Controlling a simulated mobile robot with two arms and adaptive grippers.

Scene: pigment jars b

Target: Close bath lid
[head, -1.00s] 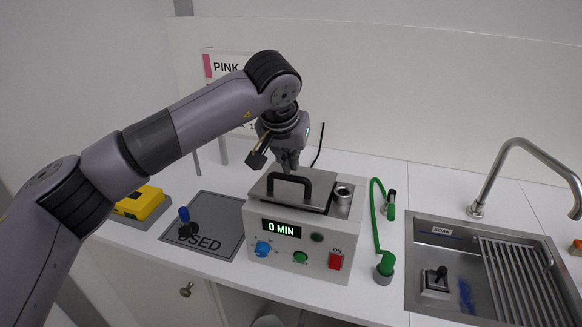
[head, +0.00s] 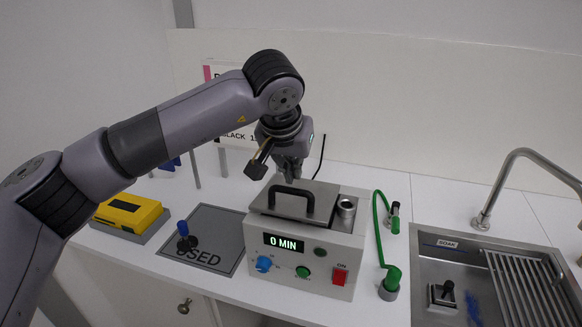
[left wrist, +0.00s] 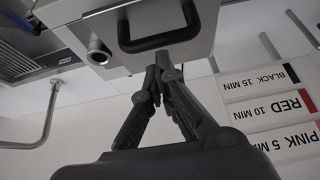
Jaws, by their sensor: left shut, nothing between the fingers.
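The bath (head: 318,262) is a pale box on the counter with a display reading 0 MIN. Its grey lid (head: 324,194) lies over the top and looks about flat. A black bar handle (head: 289,193) stands on the lid, and it also shows in the left wrist view (left wrist: 160,40). My left gripper (head: 290,177) is shut and empty, pointing down at the lid's back part, behind the handle. In the left wrist view its fingertips (left wrist: 158,72) meet near the lid's edge; I cannot tell whether they touch it. My right gripper is not in view.
A sink (head: 425,290) with a tap (head: 488,205) is at right. A mat marked USED (head: 222,228) and a yellow box (head: 128,211) are at left.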

